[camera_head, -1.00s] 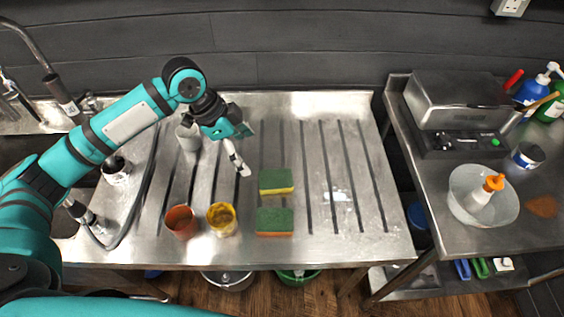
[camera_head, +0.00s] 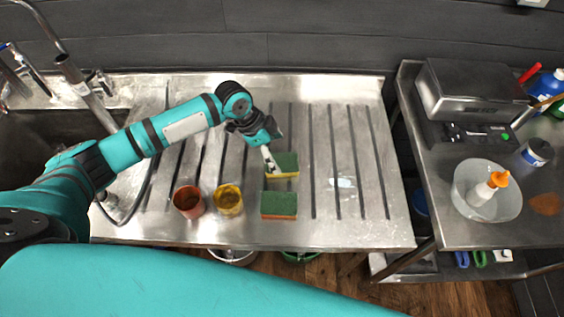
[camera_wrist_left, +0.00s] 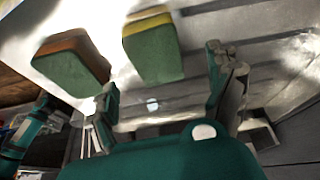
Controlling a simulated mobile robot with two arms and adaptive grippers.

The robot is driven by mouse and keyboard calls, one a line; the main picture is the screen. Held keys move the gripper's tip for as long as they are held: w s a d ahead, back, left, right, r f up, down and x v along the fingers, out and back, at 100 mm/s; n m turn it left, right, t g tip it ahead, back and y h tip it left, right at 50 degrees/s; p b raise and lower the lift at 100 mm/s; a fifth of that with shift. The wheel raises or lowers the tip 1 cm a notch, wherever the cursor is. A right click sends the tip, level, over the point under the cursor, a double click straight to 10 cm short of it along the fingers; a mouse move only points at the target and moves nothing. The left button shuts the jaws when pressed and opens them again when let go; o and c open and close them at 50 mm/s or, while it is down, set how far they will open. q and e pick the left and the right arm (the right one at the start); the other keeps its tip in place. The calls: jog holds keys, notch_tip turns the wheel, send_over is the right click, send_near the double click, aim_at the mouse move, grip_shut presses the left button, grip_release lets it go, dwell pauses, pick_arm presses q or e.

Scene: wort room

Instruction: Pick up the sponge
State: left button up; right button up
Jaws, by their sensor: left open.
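Two green-topped sponges lie on the grooved steel drainboard. The farther sponge (camera_head: 284,165) has a yellow underside and shows in the left wrist view (camera_wrist_left: 153,52). The nearer sponge (camera_head: 279,205) has an orange underside and shows in the left wrist view (camera_wrist_left: 72,62). My left gripper (camera_head: 270,160) is at the left edge of the yellow-based sponge in the head view, its fingers pointing down. In the left wrist view its two fingers (camera_wrist_left: 165,95) are apart with nothing held, and the yellow-based sponge lies just beyond the gap. I cannot tell whether they touch. My right gripper is not in view.
A terracotta cup (camera_head: 188,202) and a yellow cup (camera_head: 228,200) stand left of the sponges. The drainboard (camera_head: 345,215) is clear to the right. A side table (camera_head: 455,236) holds a white bowl (camera_head: 462,204) with a bottle. A sink and tap (camera_head: 85,90) are at left.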

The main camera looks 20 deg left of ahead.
aim_at(280, 163)
pick_arm(q)
jog(key=shift+d+f, duration=0.15)
jog(key=shift+f, duration=0.25)
jog(key=p+x, duration=0.1)
jog(key=x, duration=0.2)
jog(key=shift+s+f+p, duration=0.1)
jog(key=shift+f+p, duration=0.2)
jog(key=shift+p, duration=0.05)
jog(key=shift+d+f, duration=0.15)
jog(key=shift+f, duration=0.2)
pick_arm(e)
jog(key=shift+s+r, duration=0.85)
pick_arm(q)
jog(key=shift+f, duration=0.2)
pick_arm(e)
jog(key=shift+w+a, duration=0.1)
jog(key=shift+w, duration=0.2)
pick_arm(q)
jog(key=c, duration=0.8)
